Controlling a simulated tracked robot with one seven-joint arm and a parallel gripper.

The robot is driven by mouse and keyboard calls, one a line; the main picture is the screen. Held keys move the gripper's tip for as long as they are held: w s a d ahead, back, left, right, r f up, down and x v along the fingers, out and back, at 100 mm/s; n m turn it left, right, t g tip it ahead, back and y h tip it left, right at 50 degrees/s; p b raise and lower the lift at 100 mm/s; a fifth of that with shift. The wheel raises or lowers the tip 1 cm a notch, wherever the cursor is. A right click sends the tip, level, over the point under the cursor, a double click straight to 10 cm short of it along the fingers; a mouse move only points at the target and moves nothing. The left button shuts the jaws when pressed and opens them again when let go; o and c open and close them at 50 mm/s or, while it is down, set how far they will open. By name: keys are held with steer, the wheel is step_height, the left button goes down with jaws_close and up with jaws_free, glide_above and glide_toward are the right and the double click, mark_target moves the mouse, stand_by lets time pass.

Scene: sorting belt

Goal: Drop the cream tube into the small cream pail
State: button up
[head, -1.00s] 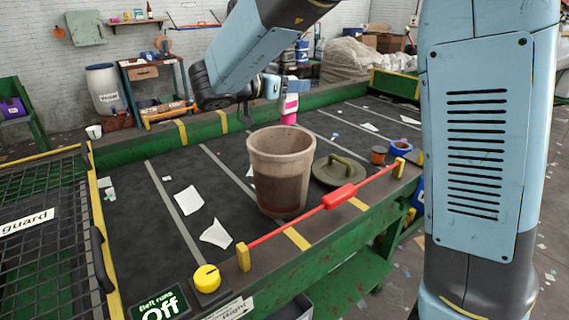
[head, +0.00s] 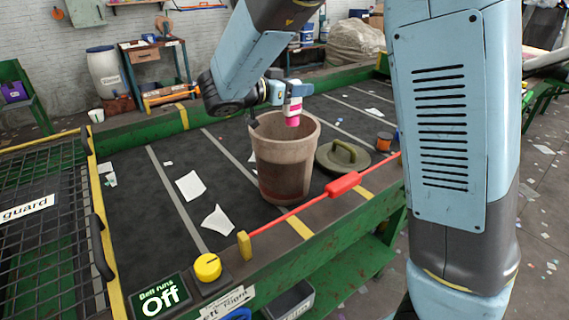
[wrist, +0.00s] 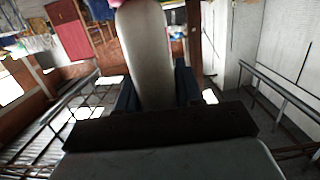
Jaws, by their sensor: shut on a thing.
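A pink tube with a white band (head: 294,119) hangs upright from my gripper (head: 288,93), which is shut on it. In the wrist view the tube (wrist: 145,55) looks pale grey, with pink at the top edge, between the jaws. The cream-brown pail (head: 283,170) stands open on the belt, with a dark reddish band low down. The tube's pink lower end shows against the pail's mouth, in front of its far rim. I cannot tell whether it is below the rim. The pail's bottom is hidden.
A round olive lid with a handle (head: 342,157) lies right of the pail. A red pull bar (head: 343,184) runs along the belt's front edge. White scraps (head: 190,185) lie on the left. The sign (head: 160,297) says the belt is Off. A small orange-brown pot (head: 383,141) stands right.

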steer(key=o, duration=1.1)
steer(key=v, duration=1.3)
steer(key=shift+s+a+f, duration=0.15)
steer(key=shift+a, duration=0.15)
